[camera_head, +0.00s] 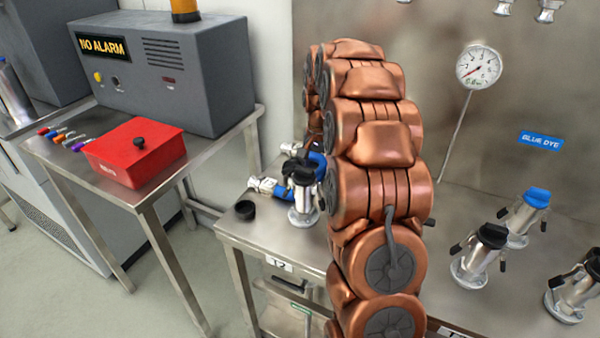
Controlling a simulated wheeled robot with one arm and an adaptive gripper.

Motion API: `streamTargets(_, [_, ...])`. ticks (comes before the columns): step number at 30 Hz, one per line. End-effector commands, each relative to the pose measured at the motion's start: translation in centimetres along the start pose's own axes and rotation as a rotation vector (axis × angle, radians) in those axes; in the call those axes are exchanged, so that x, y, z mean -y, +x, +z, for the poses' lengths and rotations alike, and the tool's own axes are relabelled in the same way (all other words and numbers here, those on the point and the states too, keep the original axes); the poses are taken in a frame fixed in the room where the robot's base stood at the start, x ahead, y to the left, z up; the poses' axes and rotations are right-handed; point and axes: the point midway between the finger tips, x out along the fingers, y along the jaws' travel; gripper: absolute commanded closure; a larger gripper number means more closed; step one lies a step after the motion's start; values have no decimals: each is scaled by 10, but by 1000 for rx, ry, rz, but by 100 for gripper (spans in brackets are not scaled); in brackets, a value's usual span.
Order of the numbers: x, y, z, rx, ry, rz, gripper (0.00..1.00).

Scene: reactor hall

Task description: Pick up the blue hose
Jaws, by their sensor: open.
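The blue hose (318,160) lies on the steel table left of my copper-coloured arm. Part of it shows behind a silver coupling (303,209) with a black top, and another part with silver end fittings shows to the left of it. My arm covers the rest of the hose. My gripper (314,142) is mostly hidden behind my arm; only a dark part shows just above the hose. It is open. I cannot tell whether it touches the hose.
A black cap (245,210) lies near the table's left edge. A blue-topped coupling (527,215) and a black-topped one (480,258) stand at right, below a BLUE DYE label (541,140) and a gauge (479,66). A red box (135,152) sits on the left table.

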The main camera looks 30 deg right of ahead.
Motion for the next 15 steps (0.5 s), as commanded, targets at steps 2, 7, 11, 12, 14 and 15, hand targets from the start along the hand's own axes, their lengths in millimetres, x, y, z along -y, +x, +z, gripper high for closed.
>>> streamTargets(2, [-1, 11, 1, 5, 1, 3, 39])
streamTargets(7, [-1, 20, 1, 2, 1, 1, 39])
streamTargets(11, [-1, 19, 0, 1, 1, 1, 39])
streamTargets(12, [-1, 19, 0, 1, 1, 1, 42])
streamTargets(14, [-1, 19, 0, 1, 1, 1, 48])
streamTargets(15, [-1, 19, 0, 1, 1, 1, 52])
